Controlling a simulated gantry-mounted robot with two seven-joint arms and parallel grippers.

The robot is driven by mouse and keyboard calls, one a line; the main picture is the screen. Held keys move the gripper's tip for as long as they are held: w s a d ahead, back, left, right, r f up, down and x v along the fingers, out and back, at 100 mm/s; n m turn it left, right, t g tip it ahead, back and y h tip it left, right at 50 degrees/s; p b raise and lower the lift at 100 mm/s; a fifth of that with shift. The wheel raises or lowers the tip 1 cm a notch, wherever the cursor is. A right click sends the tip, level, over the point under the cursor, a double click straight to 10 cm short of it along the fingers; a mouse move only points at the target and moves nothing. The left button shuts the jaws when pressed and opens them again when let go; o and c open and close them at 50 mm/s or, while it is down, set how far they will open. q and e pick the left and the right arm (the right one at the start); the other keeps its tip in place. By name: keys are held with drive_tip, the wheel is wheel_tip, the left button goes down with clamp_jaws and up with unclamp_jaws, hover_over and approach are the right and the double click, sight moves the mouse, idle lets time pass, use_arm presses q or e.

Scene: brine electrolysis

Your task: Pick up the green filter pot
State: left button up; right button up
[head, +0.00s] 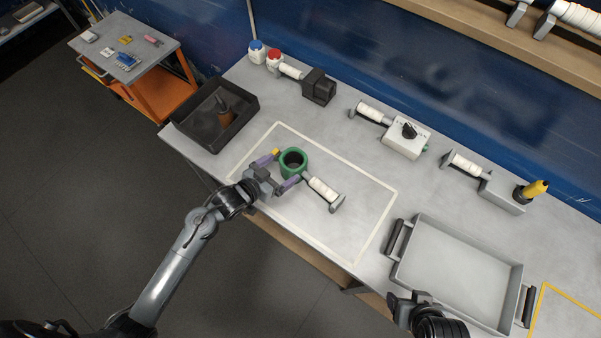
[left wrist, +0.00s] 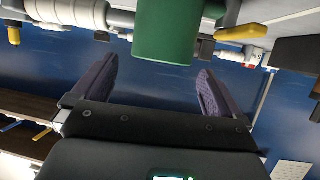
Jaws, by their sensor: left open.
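The green filter pot (head: 304,154) stands on the grey bench inside a pale rectangular outline. A white ribbed handle (head: 323,188) with a grey end bracket extends from its lower right, and a small yellow part shows on its left. My left gripper (head: 278,172) is open, its two purple-grey fingers at the near side of the pot, one toward each side. In the left wrist view the green pot (left wrist: 167,32) is just ahead of and between the open fingertips (left wrist: 160,70); contact cannot be told. My right gripper (head: 405,302) is at the bottom edge, its fingers unclear.
A black tray (head: 250,108) holding a brown object is at the left. A grey tray (head: 460,225) with dark handles is at the right. A black block (head: 319,87), a white box with a knob (head: 405,142) and a yellow-topped device (head: 533,190) line the back.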

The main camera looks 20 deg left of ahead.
sight(300, 155)
use_arm(q)
drive_tip(key=shift+b+x, duration=0.3)
drive_tip(key=shift+x, duration=3.15)
drive_tip(key=shift+w+a, duration=0.1)
drive_tip(key=shift+a, duration=0.05)
drive_tip(key=c, duration=0.9)
drive_tip(key=shift+r, duration=0.1)
drive_tip(key=shift+c, duration=0.4)
drive_tip(key=shift+r, duration=0.1)
